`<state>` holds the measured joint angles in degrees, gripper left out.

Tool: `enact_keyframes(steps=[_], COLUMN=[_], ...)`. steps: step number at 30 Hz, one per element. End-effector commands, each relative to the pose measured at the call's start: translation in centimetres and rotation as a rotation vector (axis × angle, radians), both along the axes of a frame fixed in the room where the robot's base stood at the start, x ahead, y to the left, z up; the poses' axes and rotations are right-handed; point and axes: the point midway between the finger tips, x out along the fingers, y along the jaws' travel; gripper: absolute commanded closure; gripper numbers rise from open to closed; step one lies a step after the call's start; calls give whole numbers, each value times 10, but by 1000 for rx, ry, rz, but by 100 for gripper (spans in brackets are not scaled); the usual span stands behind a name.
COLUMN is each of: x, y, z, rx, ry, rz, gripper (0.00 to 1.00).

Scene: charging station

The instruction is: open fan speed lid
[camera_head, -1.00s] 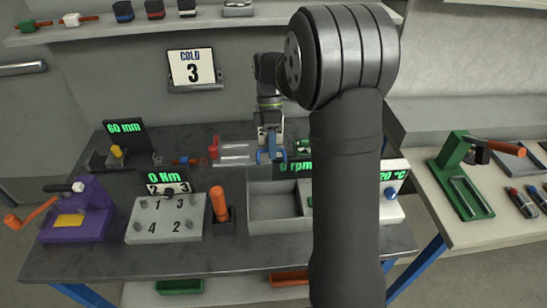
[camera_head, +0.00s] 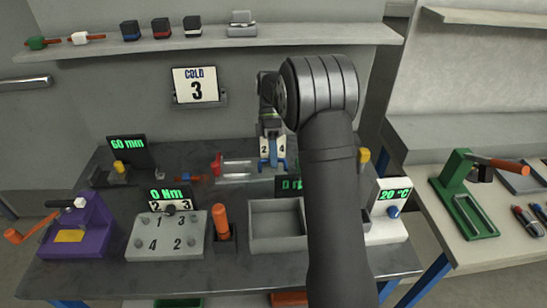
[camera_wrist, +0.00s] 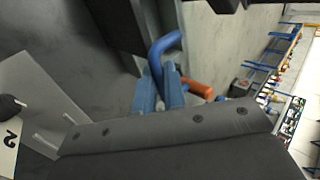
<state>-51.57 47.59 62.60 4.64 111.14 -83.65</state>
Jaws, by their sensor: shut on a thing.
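My gripper (camera_head: 272,163) has blue fingertips and hangs above the back of the table, just left of the arm link. In the wrist view the blue fingers (camera_wrist: 160,92) are shut on a bent blue bar (camera_wrist: 165,43), which looks like a handle. The fan speed display (camera_head: 288,185), with a green zero, is partly hidden behind my arm. The fan speed lid cannot be made out clearly; my arm covers much of that area.
A grey open bin (camera_head: 276,226) stands in front of the display. An orange upright handle (camera_head: 222,221) is left of it. A red clamp (camera_head: 217,165) is left of my gripper. The white temperature unit (camera_head: 388,221) stands right of my arm.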

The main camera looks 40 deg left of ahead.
Motion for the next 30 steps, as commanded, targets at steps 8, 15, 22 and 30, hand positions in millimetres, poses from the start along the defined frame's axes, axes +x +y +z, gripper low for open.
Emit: enact_keyframes(steps=[8, 15, 22, 30], x=[-1, -1, -1, -10], y=[-1, -1, -1, -10], z=[-4, -2, -1, 4], rx=[-5, -3, 3, 70], ry=[4, 2, -3, -71], rz=[1, 1, 0, 0], gripper=[67, 67, 67, 67])
